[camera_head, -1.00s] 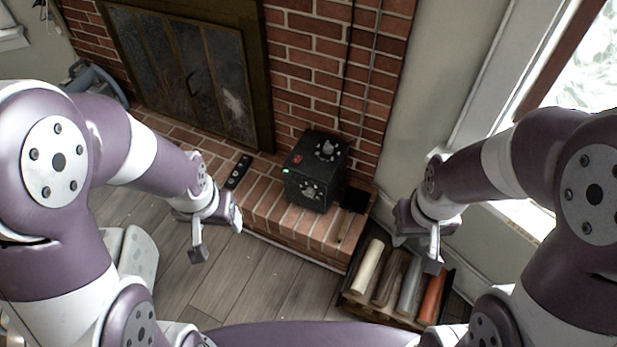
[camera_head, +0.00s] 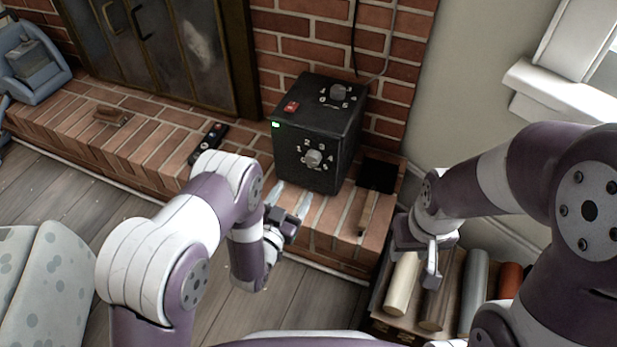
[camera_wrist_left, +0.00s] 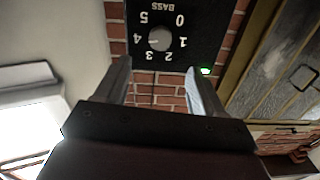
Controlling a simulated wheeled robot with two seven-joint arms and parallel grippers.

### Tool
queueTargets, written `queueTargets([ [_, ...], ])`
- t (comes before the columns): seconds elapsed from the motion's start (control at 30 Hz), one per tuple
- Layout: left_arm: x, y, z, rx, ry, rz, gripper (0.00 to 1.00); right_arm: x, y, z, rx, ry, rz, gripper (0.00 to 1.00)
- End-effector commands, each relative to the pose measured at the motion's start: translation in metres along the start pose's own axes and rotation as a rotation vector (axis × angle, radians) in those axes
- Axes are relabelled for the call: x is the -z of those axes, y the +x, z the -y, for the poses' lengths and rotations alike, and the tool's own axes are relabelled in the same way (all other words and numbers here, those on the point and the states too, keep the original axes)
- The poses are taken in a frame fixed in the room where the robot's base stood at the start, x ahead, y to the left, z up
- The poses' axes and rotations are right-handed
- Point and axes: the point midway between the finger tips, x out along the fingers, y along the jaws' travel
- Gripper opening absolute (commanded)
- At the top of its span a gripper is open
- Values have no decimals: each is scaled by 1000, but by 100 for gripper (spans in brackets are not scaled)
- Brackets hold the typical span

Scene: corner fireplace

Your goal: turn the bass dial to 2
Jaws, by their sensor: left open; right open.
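The black box (camera_head: 318,135) stands on the brick hearth. Its front face carries the bass dial (camera_head: 314,158), a grey knob ringed by white digits. The left wrist view shows the bass dial (camera_wrist_left: 160,39) upside down, with the label BASS and digits 0 to 5. The knob's white mark appears to point toward 4. My left gripper (camera_head: 289,197) is open and empty, in front of and below the dial. In the wrist view its two fingers (camera_wrist_left: 157,80) are apart, with the dial beyond them, untouched. My right gripper (camera_head: 418,262) is open and empty at the right.
A second knob (camera_head: 338,92) and a red switch (camera_head: 291,106) are on the box's top. A dark remote (camera_head: 208,144) lies on the hearth (camera_head: 160,140). A crate of coloured rolls (camera_head: 400,325) stands below my right gripper. A fireplace door (camera_head: 150,50) is behind.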

Motion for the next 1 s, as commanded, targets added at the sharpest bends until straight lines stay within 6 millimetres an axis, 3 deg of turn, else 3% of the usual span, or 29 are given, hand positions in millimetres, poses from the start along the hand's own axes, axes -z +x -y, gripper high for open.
queueTargets([
  [0.2,-5,58,0,1,1,-5,69,-4,33,0,0,0,0,43],
  [0.4,-3,94,0,1,0,-1,69,-6,49,0,0,0,1,43],
  [0.77,1,105,1,1,-1,2,69,-6,50,0,0,0,1,43],
  [0.87,1,105,1,1,0,2,43,-6,50,0,0,0,1,43],
  [0.93,1,105,1,1,0,2,20,-6,50,0,0,0,1,43],
  [0.97,1,105,1,1,0,2,12,-6,50,0,0,0,1,43],
  [1.0,1,105,1,1,0,2,12,-6,50,0,0,0,1,43],
])
